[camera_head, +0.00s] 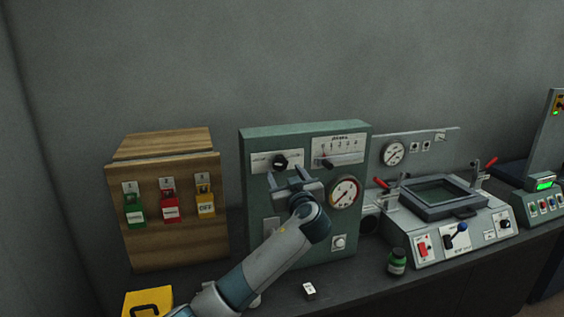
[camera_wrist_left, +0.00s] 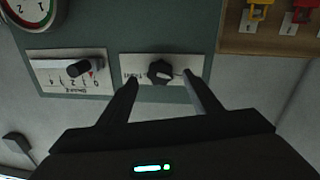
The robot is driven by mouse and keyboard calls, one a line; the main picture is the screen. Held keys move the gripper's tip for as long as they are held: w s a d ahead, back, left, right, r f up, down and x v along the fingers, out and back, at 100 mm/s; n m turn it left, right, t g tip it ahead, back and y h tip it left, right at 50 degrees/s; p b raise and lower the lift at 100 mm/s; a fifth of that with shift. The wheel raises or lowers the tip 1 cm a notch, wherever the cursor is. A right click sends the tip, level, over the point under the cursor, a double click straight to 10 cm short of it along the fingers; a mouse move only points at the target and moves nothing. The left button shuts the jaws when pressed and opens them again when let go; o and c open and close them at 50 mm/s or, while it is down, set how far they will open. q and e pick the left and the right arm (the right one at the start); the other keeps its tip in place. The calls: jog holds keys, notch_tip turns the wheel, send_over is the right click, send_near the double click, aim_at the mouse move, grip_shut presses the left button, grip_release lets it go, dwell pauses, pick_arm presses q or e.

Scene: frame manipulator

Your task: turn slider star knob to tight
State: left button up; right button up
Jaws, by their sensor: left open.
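The black star knob (camera_head: 280,161) sits on a white label plate on the upper left of the green panel box (camera_head: 305,131). In the left wrist view, which is turned over, the star knob (camera_wrist_left: 160,72) shows between my finger tips, with small print beside it. My left gripper (camera_head: 287,174) is open and empty, just below the knob in the head view. Its two fingers (camera_wrist_left: 160,79) stand on either side of the knob with gaps, and I cannot tell how far in front. The numbered slider scale (camera_head: 340,142) with its dark slider handle (camera_wrist_left: 78,69) is beside it. My right gripper is not in view.
A round gauge (camera_head: 344,193) and a white button (camera_head: 338,242) are on the same panel. A wooden box (camera_head: 175,245) with coloured switches stands left.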

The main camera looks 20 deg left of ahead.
aim_at(281, 166)
pick_arm(q)
jog(key=shift+p+x, duration=0.8)
jog(key=shift+x, duration=1.35)
